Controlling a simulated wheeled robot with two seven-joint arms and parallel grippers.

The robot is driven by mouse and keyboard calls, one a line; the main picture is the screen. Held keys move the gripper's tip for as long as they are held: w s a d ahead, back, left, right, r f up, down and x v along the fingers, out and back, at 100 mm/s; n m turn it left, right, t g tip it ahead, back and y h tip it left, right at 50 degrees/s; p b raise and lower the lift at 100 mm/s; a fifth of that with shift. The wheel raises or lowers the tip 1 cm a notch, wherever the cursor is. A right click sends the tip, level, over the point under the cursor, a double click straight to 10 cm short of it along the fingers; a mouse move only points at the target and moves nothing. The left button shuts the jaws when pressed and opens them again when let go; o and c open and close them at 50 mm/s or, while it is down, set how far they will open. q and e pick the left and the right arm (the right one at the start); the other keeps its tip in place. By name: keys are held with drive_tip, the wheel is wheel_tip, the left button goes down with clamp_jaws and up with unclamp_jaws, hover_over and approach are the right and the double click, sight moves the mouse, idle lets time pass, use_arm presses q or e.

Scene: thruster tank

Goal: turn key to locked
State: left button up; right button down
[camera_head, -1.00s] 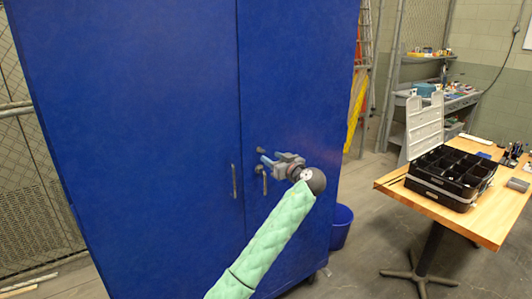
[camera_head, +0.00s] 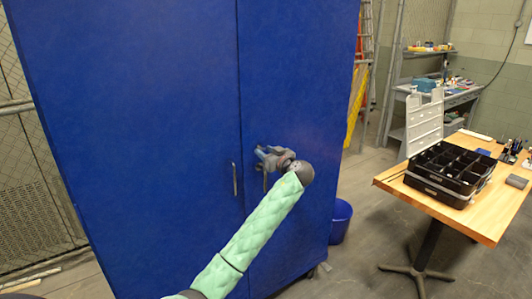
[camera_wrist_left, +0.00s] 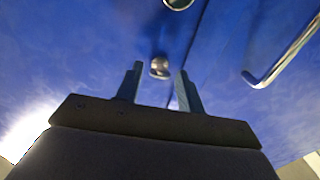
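A tall blue cabinet (camera_head: 150,120) with two doors stands in front of me. My left gripper (camera_head: 262,154) is at the right door, just above that door's handle (camera_head: 265,182). In the left wrist view the gripper (camera_wrist_left: 159,69) is open, its fingers apart. A small round metal piece (camera_wrist_left: 160,67) on the door shows between the fingertips, perhaps the key or its lock; I see no grip on it. The gripper hides that spot in the head view. I cannot tell how the key is turned. My right gripper is not in view.
The left door's handle (camera_head: 235,180) is left of the gripper. A wooden table (camera_head: 480,222) with a black compartment case (camera_head: 440,190) stands at the right. A blue bin (camera_head: 340,222) is on the floor beside the cabinet. A fence runs along the far left.

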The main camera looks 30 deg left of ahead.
use_arm(q)
drive_tip(key=c, duration=0.7)
drive_tip(key=shift+m, duration=0.3)
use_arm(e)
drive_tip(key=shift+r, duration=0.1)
use_arm(q)
drive_tip(key=m+b, duration=0.1)
drive_tip(key=m, duration=0.3)
drive_tip(key=shift+f+b, duration=0.1)
drive_tip(key=shift+b, duration=0.3)
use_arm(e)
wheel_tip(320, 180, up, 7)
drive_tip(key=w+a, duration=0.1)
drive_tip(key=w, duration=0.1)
use_arm(q)
drive_tip(key=shift+m+p, duration=2.35)
drive_tip(key=shift+m, duration=4.45)
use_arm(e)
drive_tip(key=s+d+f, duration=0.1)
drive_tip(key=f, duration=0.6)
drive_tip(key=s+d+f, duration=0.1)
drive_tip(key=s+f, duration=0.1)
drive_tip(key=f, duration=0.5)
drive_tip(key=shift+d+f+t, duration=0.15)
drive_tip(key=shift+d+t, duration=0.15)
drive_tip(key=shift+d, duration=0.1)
use_arm(q)
drive_tip(key=o, duration=1)
drive_tip(key=shift+c, duration=0.2)
